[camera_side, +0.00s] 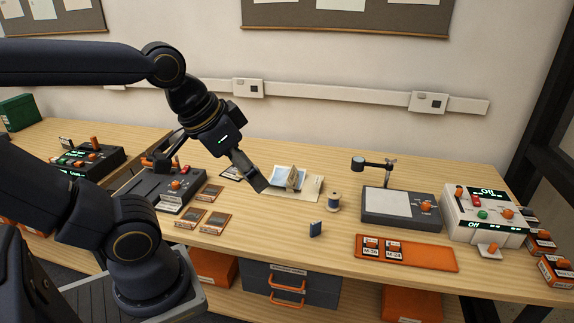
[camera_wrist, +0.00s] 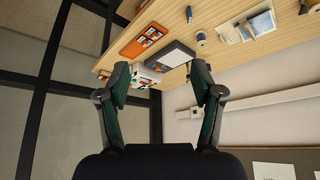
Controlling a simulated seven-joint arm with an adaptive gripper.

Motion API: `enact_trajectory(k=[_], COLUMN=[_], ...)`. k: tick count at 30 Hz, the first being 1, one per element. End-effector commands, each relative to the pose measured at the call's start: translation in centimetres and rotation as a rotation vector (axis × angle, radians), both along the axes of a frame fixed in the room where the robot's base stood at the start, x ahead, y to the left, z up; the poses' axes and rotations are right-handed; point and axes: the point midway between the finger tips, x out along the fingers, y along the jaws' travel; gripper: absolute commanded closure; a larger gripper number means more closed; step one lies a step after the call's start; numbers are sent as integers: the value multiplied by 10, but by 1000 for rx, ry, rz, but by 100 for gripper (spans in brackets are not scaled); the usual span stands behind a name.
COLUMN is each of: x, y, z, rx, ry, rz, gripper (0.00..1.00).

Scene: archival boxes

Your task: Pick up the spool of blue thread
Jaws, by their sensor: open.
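The spool of blue thread (camera_side: 333,203) stands upright on the wooden table, right of a cream folder, in the side view. In the wrist view the spool (camera_wrist: 201,37) appears small near the top, beyond the right fingertip. My gripper (camera_side: 210,172) is left of the spool and above the table, with its fingers spread wide. In the wrist view my gripper (camera_wrist: 160,78) shows open and empty, with nothing between the fingers.
A folder with papers (camera_side: 311,188) lies left of the spool. A dark device with a white plate (camera_side: 400,222) is to the right. An orange mat (camera_side: 437,257) lies near the front edge. Bare wood surrounds the spool.

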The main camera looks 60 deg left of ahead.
Motion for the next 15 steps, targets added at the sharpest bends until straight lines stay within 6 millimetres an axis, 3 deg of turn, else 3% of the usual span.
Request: enact_trajectory(k=[4,8,11,15], x=[41,99,150,223], y=[-2,5,16,43], z=[41,61,62,37], rx=[52,106,138,156], ry=[-144,-186,-189,-162], rz=[-66,-92,-100,-94], gripper=[34,34,34,34])
